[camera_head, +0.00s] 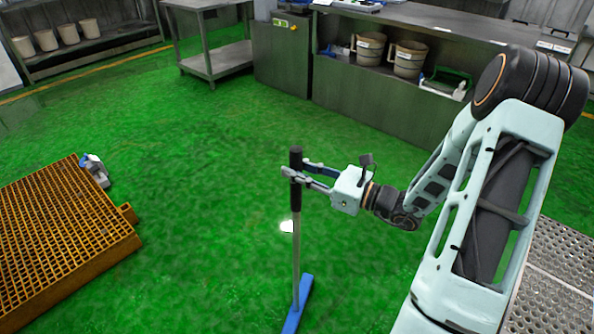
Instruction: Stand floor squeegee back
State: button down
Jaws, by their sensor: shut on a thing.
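The floor squeegee (296,245) is near the middle of the head view, with a black grip at the top, a pale pole and a blue head (298,306) at the bottom. The pole stands close to upright. The blue head is low, over the green floor; I cannot tell whether it touches it. My gripper (294,174) comes from the right and is shut on the black grip, just below its top end. One finger passes partly behind the grip.
An orange grated platform (55,240) lies at the left, with a small white and blue object (95,170) beside it. A metal counter (400,105) with beige buckets (369,48) stands at the back. A perforated metal plate (550,280) is at the right. Green floor between is clear.

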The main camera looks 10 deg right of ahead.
jog(key=shift+r, duration=0.15)
jog(key=c, duration=1.7)
grip_release()
jog(key=shift+f, duration=0.2)
jog(key=shift+r, duration=0.1)
jog(key=shift+s+d+r, duration=0.1)
jog(key=shift+s+d, duration=0.05)
jog(key=shift+d, duration=0.05)
jog(key=p+v, duration=0.1)
jog(key=v, duration=1)
jog(key=shift+s+d, duration=0.2)
jog(key=shift+d, duration=0.05)
